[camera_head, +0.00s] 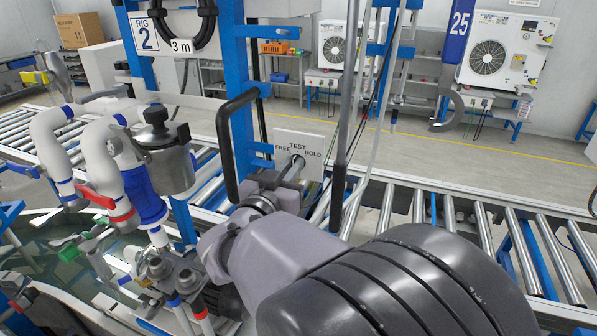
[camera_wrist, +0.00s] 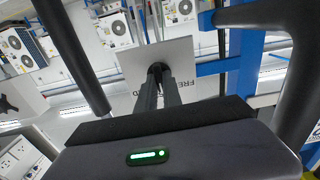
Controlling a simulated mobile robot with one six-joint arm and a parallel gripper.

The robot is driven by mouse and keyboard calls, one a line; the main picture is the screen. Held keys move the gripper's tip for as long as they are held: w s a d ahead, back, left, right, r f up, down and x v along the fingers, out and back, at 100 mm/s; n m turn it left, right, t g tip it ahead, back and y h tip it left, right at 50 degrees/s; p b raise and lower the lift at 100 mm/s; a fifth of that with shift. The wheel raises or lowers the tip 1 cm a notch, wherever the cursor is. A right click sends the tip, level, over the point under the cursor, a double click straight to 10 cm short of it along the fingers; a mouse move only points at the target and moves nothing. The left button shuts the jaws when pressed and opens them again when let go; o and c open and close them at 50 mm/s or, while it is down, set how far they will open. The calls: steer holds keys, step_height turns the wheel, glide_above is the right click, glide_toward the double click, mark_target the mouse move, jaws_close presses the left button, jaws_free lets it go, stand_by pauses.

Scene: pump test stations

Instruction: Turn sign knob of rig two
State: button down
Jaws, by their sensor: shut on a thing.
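The white sign plate (camera_head: 312,142) of rig two reads TEST, FREE and HOLD and hangs beside the blue rig frame. In the wrist view the sign plate (camera_wrist: 185,58) is turned round, with FREE partly readable. My gripper (camera_head: 297,164) reaches the middle of the plate. Its two dark fingers (camera_wrist: 156,74) are close together on the small dark sign knob (camera_wrist: 155,67). The knob is mostly hidden by the fingertips, and its pointing direction cannot be told.
A RIG 2 label (camera_head: 144,34) is on the blue frame (camera_head: 233,80). A black curved handle (camera_head: 224,140) stands close left of my gripper. A grey pole and hoses (camera_head: 345,130) hang close right. A metal pot (camera_head: 163,150) and pipes are left; a roller conveyor (camera_head: 455,215) runs behind.

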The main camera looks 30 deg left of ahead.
stand_by(0.4)
steer(key=c, duration=1.5)
jaws_free()
steer(key=shift+w, duration=0.1)
